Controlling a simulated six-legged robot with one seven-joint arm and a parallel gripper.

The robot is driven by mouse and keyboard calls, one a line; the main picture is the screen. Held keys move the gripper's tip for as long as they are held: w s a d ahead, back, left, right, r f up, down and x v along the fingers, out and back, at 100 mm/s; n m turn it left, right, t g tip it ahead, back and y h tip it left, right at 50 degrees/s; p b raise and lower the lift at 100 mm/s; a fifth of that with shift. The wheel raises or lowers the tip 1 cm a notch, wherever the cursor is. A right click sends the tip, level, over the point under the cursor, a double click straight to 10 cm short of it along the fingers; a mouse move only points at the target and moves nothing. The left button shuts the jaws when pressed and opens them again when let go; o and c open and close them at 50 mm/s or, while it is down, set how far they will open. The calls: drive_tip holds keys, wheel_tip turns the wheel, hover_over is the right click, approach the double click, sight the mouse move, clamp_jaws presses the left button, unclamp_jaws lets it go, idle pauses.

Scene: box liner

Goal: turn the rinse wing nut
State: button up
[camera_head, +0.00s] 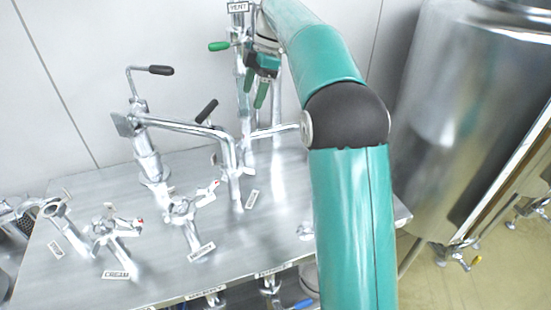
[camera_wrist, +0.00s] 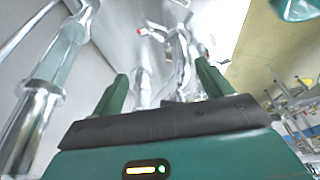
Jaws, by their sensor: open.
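My gripper (camera_head: 262,98) is open and empty, pointing down beside the upright steel pipe at the back of the metal panel. In the wrist view its two green fingers (camera_wrist: 162,85) stand apart, with steel fittings beyond and between them. Several steel valve fittings stand on the panel: one (camera_head: 183,215) at the centre, one (camera_head: 110,236) by the CREAM plate, and one (camera_head: 53,208) at the left. No label that I can read says rinse, so I cannot tell which fitting carries the rinse wing nut. My arm may hide part of the panel's right side.
The metal panel (camera_head: 150,270) has bare room between the fittings. A bent pipe with a black handle (camera_head: 161,70) rises at the back left. A green-handled valve (camera_head: 219,46) sits near the VENT plate (camera_head: 238,7). A large steel tank (camera_head: 460,110) stands at the right.

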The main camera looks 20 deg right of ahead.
drive_tip(key=s+a+r+m+t+h, duration=0.1)
drive_tip(key=s+a+r+m, duration=0.1)
drive_tip(key=s+m, duration=0.3)
drive_tip(key=s+a+r+m+t+h, duration=0.1)
drive_tip(key=s+r+m, duration=0.1)
drive_tip(key=s, duration=0.5)
drive_tip(key=s+f+m+t, duration=0.1)
drive_tip(key=s+f+m, duration=0.1)
drive_tip(key=s, duration=0.5)
drive_tip(key=s+f+m+t+h, duration=0.1)
drive_tip(key=s+f+m, duration=0.1)
drive_tip(key=s+m, duration=0.3)
drive_tip(key=shift+s+a+f+t, duration=0.3)
drive_tip(key=shift+s+a+f, duration=0.1)
drive_tip(key=shift+s, duration=0.85)
drive_tip(key=shift+s, duration=0.1)
